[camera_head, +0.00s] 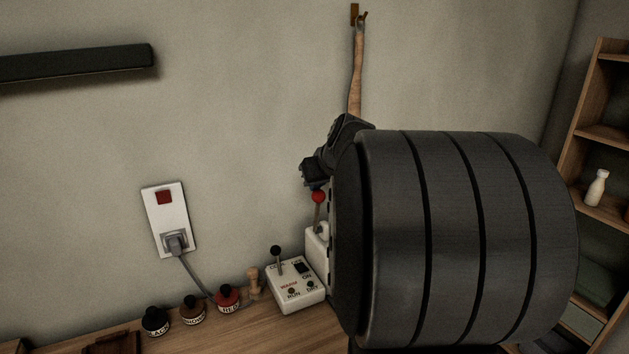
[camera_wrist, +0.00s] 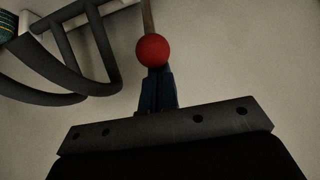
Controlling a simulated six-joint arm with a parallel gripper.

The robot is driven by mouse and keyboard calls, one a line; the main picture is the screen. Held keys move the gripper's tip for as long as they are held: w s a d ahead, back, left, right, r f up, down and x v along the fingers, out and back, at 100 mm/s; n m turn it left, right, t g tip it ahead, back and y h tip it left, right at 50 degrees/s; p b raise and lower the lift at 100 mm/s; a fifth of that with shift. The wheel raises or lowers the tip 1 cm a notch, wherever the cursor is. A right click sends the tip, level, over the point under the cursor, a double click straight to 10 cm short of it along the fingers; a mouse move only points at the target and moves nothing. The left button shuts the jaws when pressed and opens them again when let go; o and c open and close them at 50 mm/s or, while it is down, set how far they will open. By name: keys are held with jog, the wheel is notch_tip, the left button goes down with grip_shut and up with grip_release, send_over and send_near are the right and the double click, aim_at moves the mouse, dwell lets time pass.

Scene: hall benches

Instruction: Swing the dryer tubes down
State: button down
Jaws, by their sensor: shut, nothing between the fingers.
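The dryer tubes seem to be the dark curved tubes (camera_wrist: 72,78) at the upper left of the wrist view, joined to a pale part. They are not clear in the head view, where my dark arm covers much of the right side. A red ball knob (camera_wrist: 152,50) on a thin rod is just beyond my fingertips in the wrist view. A red ball knob on a lever (camera_head: 318,197) also shows in the head view, beside my arm. My gripper (camera_wrist: 157,75) is shut and empty, its blue fingers close to the red knob; I cannot tell whether they touch.
A white control box (camera_head: 296,286) with a black-knobbed lever stands on the wooden bench (camera_head: 215,330). Several small ink pots (camera_head: 228,298) and a wooden stamp (camera_head: 254,283) stand left of it. A wall outlet (camera_head: 168,222) holds a plugged cord. Shelves (camera_head: 600,135) stand at right.

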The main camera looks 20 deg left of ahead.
aim_at(322, 197)
jog(key=shift+s+d+f+t+y, duration=0.15)
jog(key=shift+s+d+t+y, duration=0.35)
jog(key=shift+s+d, duration=0.1)
jog(key=shift+s+d+f+t+y, duration=0.15)
jog(key=shift+s+d+t+y, duration=0.25)
jog(key=shift+s+d+t, duration=0.15)
jog(key=shift+s+d+f+t+y, duration=0.3)
jog(key=shift+s+d+t+y, duration=0.1)
jog(key=shift+s+d, duration=0.2)
jog(key=s+d+f+t+y, duration=0.1)
jog(key=s+d+f, duration=0.2)
jog(key=f, duration=0.3)
jog(key=s+d+f+t+y, duration=0.1)
jog(key=s+d+f, duration=0.2)
jog(key=f, duration=0.3)
jog(key=shift+s+f, duration=0.2)
notch_tip(322, 197, up, 6)
jog(key=s+d+f+y, duration=0.1)
jog(key=s+d+f, duration=0.4)
jog(key=s+d, duration=0.1)
jog(key=shift+d, duration=0.2)
